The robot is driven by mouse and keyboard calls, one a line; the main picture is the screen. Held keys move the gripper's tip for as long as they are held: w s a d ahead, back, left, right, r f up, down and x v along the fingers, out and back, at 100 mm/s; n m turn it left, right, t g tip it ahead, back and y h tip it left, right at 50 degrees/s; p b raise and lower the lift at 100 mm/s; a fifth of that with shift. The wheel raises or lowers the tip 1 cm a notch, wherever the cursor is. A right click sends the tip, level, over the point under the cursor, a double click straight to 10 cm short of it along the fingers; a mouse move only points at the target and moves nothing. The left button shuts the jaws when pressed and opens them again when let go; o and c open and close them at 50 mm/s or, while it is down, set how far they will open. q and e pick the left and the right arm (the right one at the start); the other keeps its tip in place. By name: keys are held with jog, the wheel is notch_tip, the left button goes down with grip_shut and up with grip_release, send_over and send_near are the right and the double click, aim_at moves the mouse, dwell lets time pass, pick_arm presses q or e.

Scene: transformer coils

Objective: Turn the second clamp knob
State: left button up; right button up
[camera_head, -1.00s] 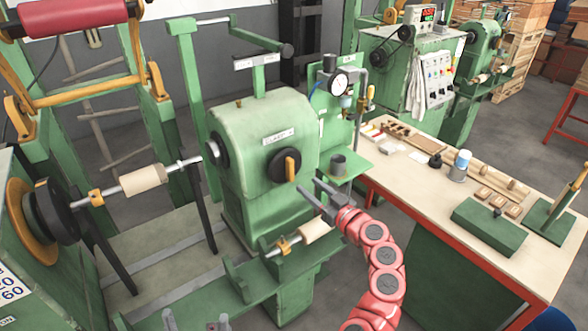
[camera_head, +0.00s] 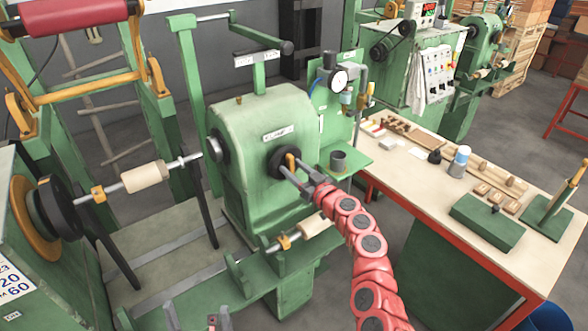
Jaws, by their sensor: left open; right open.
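The green machine housing (camera_head: 255,135) carries a round black knob (camera_head: 280,163) with an orange handle (camera_head: 291,161), below a small white label. The handle points up and down. My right gripper (camera_head: 292,178) comes from the lower right on the red arm. It is open, with its fingertips at the lower part of the handle. The fingers partly cover the knob, and I cannot tell whether they touch it. My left gripper (camera_head: 219,322) shows only partly at the bottom edge, open and away from the knob.
A shaft with a wooden roller (camera_head: 145,177) and orange collar runs left of the housing. A lower roller (camera_head: 316,226) sits below my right gripper. A cluttered workbench (camera_head: 400,172) lies further right.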

grip_shut()
